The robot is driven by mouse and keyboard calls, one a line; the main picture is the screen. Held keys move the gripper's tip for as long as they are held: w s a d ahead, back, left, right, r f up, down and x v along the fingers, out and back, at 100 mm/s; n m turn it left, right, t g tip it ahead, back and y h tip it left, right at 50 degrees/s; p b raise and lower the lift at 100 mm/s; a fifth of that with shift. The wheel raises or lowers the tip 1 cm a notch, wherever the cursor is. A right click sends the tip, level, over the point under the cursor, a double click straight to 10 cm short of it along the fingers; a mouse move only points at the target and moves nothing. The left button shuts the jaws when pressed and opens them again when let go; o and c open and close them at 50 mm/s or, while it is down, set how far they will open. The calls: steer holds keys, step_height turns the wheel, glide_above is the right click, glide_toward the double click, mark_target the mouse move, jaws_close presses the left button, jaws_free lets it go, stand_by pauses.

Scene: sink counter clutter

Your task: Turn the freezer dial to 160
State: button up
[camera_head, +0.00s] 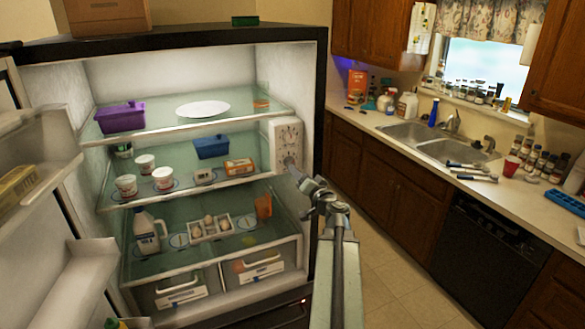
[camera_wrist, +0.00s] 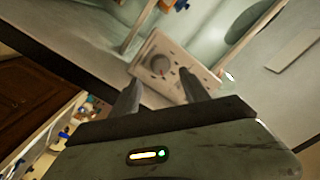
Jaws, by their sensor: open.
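The open fridge has a white control panel (camera_head: 286,138) on its right inner wall, above the middle shelf's right end. A round grey dial (camera_head: 290,158) sits low on that panel. In the wrist view the panel (camera_wrist: 187,62) appears tilted, with the dial (camera_wrist: 160,64) just beyond and between my fingers. Its numbers are too small to read. My gripper (camera_head: 293,175) reaches in from the right, close below the dial. In the wrist view my gripper (camera_wrist: 159,77) is open, with nothing between the fingers. I cannot tell if a fingertip touches the panel.
Shelves hold a purple bin (camera_head: 121,118), a white plate (camera_head: 203,109), a blue bin (camera_head: 212,147), an orange box (camera_head: 239,166), a milk jug (camera_head: 149,232) and an egg tray (camera_head: 209,229). The open fridge door (camera_head: 40,200) stands left. The sink counter (camera_head: 375,123) is right; floor between is clear.

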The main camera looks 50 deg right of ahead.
mark_target(290, 163)
steer(key=x, duration=0.6)
steer(key=shift+w, duration=0.3)
jaws_close()
steer(key=shift+m, duration=1)
jaws_free()
steer(key=shift+s, duration=0.1)
